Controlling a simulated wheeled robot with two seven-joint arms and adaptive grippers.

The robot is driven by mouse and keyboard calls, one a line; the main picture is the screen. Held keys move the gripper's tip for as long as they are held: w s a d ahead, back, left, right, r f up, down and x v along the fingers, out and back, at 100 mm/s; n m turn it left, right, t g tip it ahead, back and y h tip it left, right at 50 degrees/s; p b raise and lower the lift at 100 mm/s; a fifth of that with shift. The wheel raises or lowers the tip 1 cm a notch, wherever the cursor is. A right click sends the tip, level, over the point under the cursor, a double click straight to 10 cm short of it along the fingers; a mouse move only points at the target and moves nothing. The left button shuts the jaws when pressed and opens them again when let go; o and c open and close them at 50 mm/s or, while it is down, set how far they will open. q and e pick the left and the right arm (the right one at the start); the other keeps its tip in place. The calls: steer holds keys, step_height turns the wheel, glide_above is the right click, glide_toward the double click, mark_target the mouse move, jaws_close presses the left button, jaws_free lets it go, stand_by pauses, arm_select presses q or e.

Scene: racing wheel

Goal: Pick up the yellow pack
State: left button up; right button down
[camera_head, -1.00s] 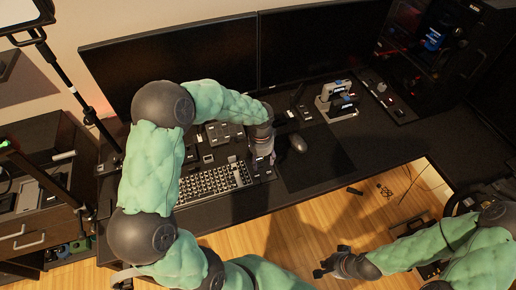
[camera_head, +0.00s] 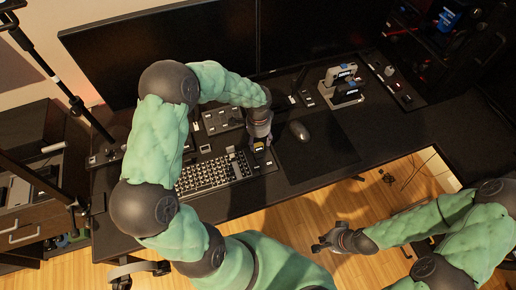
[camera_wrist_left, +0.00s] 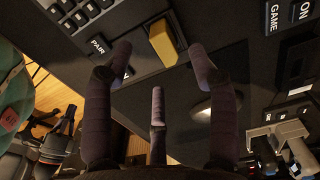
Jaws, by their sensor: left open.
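The yellow pack (camera_wrist_left: 163,43) is a small yellow block on the dark desk surface, beside a black button panel. A bit of it shows in the head view (camera_head: 258,146) at my left gripper's fingers, right of the keyboard. My left gripper (camera_head: 259,142) points down over it. In the left wrist view the left gripper (camera_wrist_left: 159,60) has its fingers spread, with the pack between and just beyond the tips; contact cannot be made out. My right gripper (camera_head: 325,244) hangs over the floor in front of the desk, far from the pack; its fingers are too small to judge.
The keyboard (camera_head: 215,174) lies left of my left gripper. A mouse (camera_head: 299,131) rests on a dark mat (camera_head: 325,150) to the right. A grey device (camera_head: 341,85) stands behind the mat. Two monitors (camera_head: 160,60) stand along the back.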

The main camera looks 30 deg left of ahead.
mark_target(259, 146)
arm_select(q)
step_height(259, 146, down, 5)
steer(key=shift+r+b, duration=0.1)
steer(key=shift+b, duration=0.7)
steer(key=shift+r, duration=0.1)
jaws_close()
